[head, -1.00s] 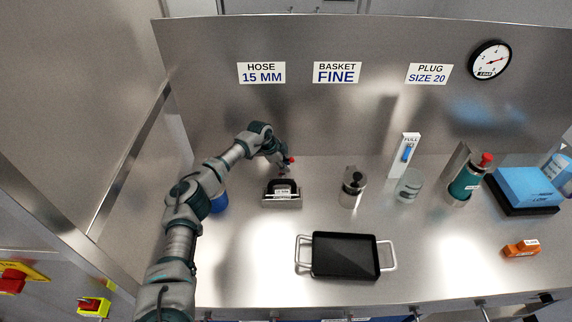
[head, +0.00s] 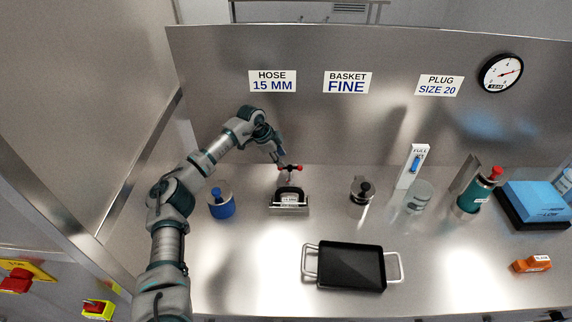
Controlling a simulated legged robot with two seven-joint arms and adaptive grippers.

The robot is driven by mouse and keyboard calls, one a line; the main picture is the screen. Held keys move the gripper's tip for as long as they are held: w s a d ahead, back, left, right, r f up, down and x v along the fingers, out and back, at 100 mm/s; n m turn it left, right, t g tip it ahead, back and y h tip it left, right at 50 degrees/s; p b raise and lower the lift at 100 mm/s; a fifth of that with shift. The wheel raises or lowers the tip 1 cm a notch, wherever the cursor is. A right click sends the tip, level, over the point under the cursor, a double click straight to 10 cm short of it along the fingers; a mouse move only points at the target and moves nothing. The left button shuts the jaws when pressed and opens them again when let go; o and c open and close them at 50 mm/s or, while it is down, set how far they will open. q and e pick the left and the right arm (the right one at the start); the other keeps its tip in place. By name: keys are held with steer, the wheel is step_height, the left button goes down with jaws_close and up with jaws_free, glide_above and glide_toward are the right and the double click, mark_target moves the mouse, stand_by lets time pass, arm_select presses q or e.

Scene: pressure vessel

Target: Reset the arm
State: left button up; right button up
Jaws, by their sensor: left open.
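My left arm comes in from the left in the head view and reaches over the back left of the steel bench. Its gripper (head: 279,155) is open and small in view, beside and a little above a red-handled fitting (head: 290,168). I see nothing held in it. The fitting stands behind a dark-handled metal block (head: 289,201) with a white label. A blue container (head: 221,204) stands to the right of my forearm. My right gripper is not in view.
A black tray (head: 345,267) with side handles lies at the front middle. A metal pot (head: 361,197), a clear jar (head: 419,197), a green cylinder (head: 472,196), a blue block (head: 535,199) and an orange block (head: 530,264) stand to the right. The bench's front right is mostly clear.

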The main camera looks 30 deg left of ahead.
arm_select(q)
steer(key=shift+s+a+r, duration=0.15)
steer(key=shift+r, duration=0.3)
